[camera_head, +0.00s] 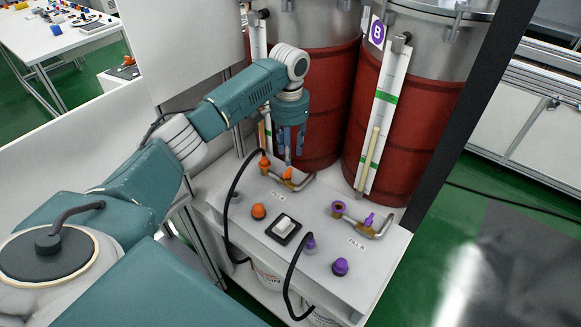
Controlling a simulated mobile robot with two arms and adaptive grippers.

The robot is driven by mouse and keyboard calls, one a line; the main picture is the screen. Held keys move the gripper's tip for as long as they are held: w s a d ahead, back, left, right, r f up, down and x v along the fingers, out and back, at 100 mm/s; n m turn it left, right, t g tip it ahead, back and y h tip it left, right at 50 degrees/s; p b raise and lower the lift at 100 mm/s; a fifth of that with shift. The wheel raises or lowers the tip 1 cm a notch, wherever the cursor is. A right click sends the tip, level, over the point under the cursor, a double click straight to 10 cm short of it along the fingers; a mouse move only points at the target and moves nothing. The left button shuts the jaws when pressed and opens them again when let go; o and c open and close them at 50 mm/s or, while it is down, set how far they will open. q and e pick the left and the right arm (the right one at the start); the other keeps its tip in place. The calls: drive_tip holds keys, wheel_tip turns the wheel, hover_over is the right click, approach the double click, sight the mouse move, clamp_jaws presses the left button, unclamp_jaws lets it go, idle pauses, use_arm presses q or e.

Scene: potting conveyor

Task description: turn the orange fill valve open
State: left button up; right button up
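The orange fill valve (287,174) is a small orange handle on a brass and steel pipe, on the left half of the white filling bench. My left gripper (289,154) points down from above, its blue fingertips just over or at the orange handle. I cannot tell whether they touch it or how far apart they are. An orange hose fitting (265,161) with a black hose sits just left of the valve. My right gripper is out of view.
Two red drums (405,130) with white level gauges stand close behind. A black hose (233,190) arches up at the left.

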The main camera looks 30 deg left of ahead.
sight(290, 171)
use_arm(q)
wheel_tip(290, 171, down, 7)
drive_tip(key=shift+s+f+p, duration=0.1)
drive_tip(key=shift+f+p, duration=0.05)
drive_tip(key=shift+p, duration=0.25)
